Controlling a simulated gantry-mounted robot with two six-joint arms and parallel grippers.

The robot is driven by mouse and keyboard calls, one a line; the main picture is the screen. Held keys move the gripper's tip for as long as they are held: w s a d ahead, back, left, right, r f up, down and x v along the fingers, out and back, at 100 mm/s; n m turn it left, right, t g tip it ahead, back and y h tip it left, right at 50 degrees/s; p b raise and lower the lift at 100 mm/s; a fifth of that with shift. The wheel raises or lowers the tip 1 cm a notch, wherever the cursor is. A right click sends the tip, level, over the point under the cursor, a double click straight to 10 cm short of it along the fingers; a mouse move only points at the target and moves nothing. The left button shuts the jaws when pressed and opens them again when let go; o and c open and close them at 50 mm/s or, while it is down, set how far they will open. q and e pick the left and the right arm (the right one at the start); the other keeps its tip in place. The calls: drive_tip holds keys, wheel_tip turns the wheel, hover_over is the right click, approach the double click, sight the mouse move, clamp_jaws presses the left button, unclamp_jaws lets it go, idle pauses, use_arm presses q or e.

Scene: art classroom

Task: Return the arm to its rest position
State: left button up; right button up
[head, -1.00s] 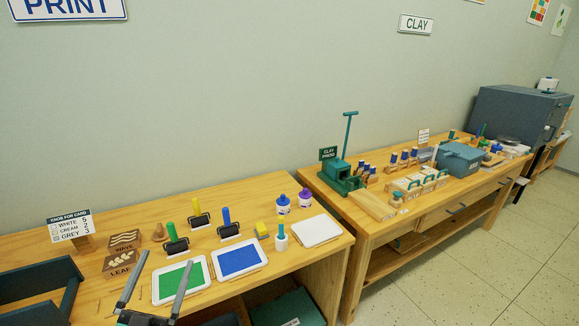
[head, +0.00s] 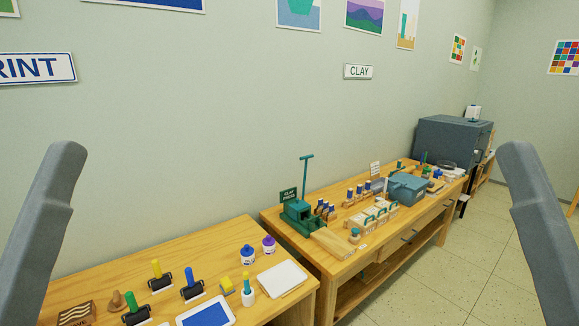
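A large smooth grey part of mine (head: 42,235) stands at the left edge of the head view, its top leaning inward. A similar grey part of mine (head: 550,235) stands at the right edge, mirrored. They look like arm links close to the camera. I make out no fingertips on either, so the state of my grippers does not show. Neither part is seen touching anything.
A wooden print table (head: 215,250) below holds rollers, bottles, a blue pad (head: 206,314) and a white tray (head: 282,279). The clay table (head: 275,225) beyond carries a green press (head: 298,213) and a blue-grey box (head: 409,188). Open floor (head: 480,270) lies to the right.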

use_arm(q)
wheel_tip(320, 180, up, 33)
drive_tip(key=p, duration=3)
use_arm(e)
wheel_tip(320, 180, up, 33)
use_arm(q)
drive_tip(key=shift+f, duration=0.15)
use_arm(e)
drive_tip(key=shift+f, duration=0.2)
